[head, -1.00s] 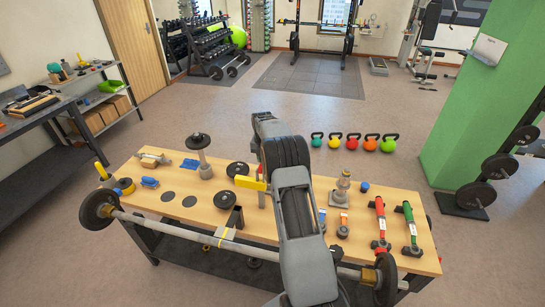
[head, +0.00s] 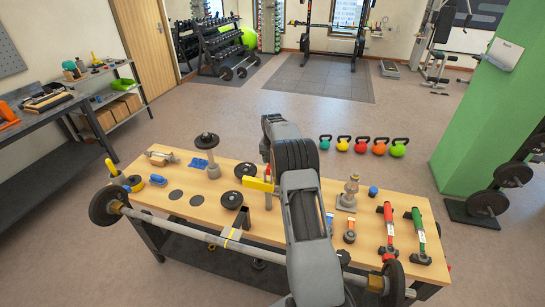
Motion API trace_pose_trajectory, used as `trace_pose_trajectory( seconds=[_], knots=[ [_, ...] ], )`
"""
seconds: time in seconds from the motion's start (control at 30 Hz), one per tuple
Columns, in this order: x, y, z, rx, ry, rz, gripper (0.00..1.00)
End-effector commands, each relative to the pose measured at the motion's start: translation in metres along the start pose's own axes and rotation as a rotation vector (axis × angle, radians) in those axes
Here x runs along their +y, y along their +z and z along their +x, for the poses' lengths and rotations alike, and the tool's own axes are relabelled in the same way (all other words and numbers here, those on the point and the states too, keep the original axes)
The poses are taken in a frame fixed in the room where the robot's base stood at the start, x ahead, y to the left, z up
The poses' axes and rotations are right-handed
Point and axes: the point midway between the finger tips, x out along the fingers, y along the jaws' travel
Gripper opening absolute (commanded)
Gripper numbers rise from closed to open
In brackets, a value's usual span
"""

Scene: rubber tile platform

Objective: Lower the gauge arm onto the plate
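A yellow bar (head: 257,184), which looks like the gauge arm, is raised above the wooden bench beside an upright post (head: 268,200). Its right end lies close to my arm in the picture. A round black plate (head: 232,200) lies on the bench to its left, and a second black disc (head: 245,169) lies behind it. I cannot tell which one is the task's plate. The bar appears apart from the bench top. My own arm reaches forward over the bench and hides its end; my gripper's fingers do not show.
The wooden bench (head: 190,222) carries a tall post with a black disc (head: 207,142), a grey valve-like part (head: 348,193), a red-handled tool (head: 388,230) and a green-handled tool (head: 418,232). A barbell (head: 165,223) runs along the near edge. Kettlebells (head: 361,145) stand beyond.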

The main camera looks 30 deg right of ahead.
Motion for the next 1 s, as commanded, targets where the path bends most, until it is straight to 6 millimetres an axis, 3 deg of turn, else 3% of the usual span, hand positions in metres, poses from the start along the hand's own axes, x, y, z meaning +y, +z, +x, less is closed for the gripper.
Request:
trace_pose_trajectory(
  seconds=[0.17, 0.5, 0.7, 1.0],
  knots=[
    [0.001, 0.001, -0.018, -0.005, 0.002, 0.0, 0.54],
    [0.001, 0.0, -0.087, -0.004, 0.002, -0.001, 0.54],
    [0.001, 0.0, -0.118, -0.003, 0.002, -0.001, 0.54],
    [0.0, -0.001, -0.137, 0.0, 0.001, -0.001, 0.54]
  ],
)
